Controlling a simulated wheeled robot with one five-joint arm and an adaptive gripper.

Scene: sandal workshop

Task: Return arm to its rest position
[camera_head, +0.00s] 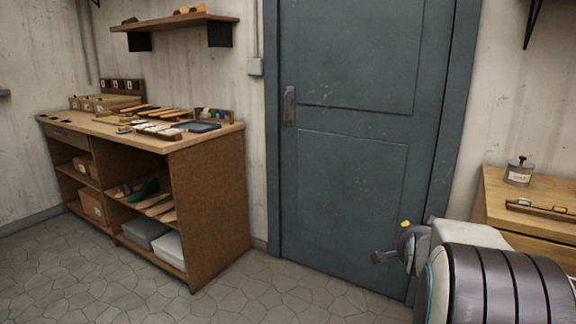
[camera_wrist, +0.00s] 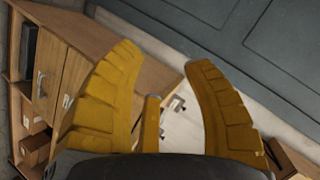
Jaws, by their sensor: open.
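My gripper (camera_wrist: 165,58) shows in the wrist view as two ribbed yellow fingers, spread apart. Nothing is held between the fingertips. A small yellow-brown part and a metallic piece (camera_wrist: 177,103) show in the gap, over a pale surface; I cannot tell what they belong to. In the head view my arm (camera_head: 500,285) fills the lower right corner, in front of the door's lower right side and the right-hand wooden cabinet. A small bit of yellow shows by the arm there, but the fingers are not clear in that view.
A blue-grey door (camera_head: 350,180) stands behind my arm. A workbench (camera_head: 215,185) with tools on top and bins on its shelves is at left. A wooden cabinet (camera_head: 530,228) at right holds a labelled jar (camera_head: 519,172). The stone floor (camera_head: 250,295) between is clear.

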